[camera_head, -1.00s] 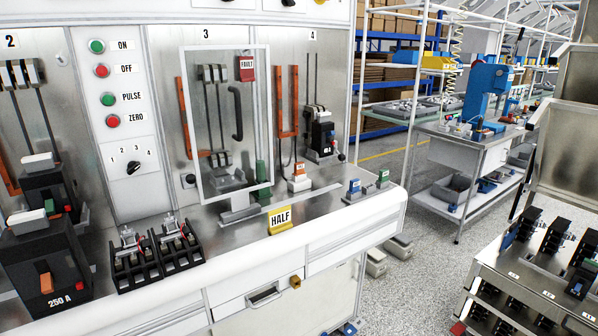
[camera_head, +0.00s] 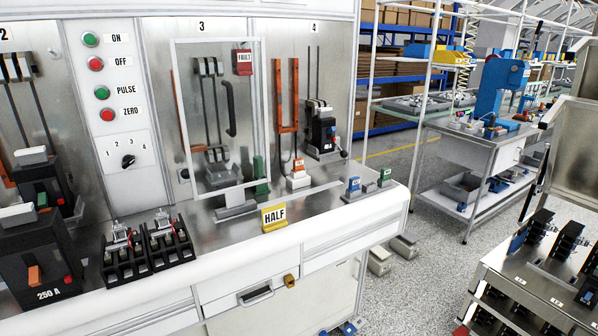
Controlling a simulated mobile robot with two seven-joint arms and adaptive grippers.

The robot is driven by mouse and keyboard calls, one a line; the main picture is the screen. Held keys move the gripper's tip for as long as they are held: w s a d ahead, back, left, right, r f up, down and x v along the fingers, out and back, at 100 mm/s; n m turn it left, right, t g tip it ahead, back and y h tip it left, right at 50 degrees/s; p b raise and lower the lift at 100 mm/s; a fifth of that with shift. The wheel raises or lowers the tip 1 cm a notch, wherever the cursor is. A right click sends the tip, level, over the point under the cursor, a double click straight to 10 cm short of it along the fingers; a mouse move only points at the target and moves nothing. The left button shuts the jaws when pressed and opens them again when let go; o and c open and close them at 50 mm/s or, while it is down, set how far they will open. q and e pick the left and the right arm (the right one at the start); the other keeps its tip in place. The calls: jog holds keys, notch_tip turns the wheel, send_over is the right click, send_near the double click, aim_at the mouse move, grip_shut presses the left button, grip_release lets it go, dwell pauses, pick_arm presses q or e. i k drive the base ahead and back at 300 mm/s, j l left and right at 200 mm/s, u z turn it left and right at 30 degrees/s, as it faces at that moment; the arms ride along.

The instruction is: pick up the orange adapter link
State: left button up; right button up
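A small orange block with a pale label (camera_head: 298,164) sits on a white base on the steel bench top, below panel 4 and right of the clear framed door. It looks like the orange adapter link, but its label is too small to read. A similar blue block (camera_head: 353,186) and a green block (camera_head: 385,176) sit to its right near the bench corner. A taller orange U-shaped bar (camera_head: 288,128) stands against the panel behind the small orange block. Neither of my grippers is in view.
The clear framed door (camera_head: 217,115) stands out over the bench at panel 3. A yellow HALF sign (camera_head: 274,217) is at the front edge. A large 250 A breaker (camera_head: 44,265) and black fuse-like units (camera_head: 145,249) occupy the left. A breaker rack (camera_head: 535,275) stands at right, across open floor.

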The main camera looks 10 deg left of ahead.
aim_at(298, 163)
jog(key=i+l+u, duration=0.1)
jog(key=l, duration=0.25)
jog(key=i+l+u, duration=0.15)
jog(key=l, duration=0.2)
jog(key=i+l+u, duration=0.1)
jog(key=l, duration=0.25)
jog(key=i+l+u, duration=0.15)
jog(key=l, duration=0.25)
jog(key=i+l+u, duration=0.1)
jog(key=l, duration=0.3)
jog(key=i, duration=0.1)
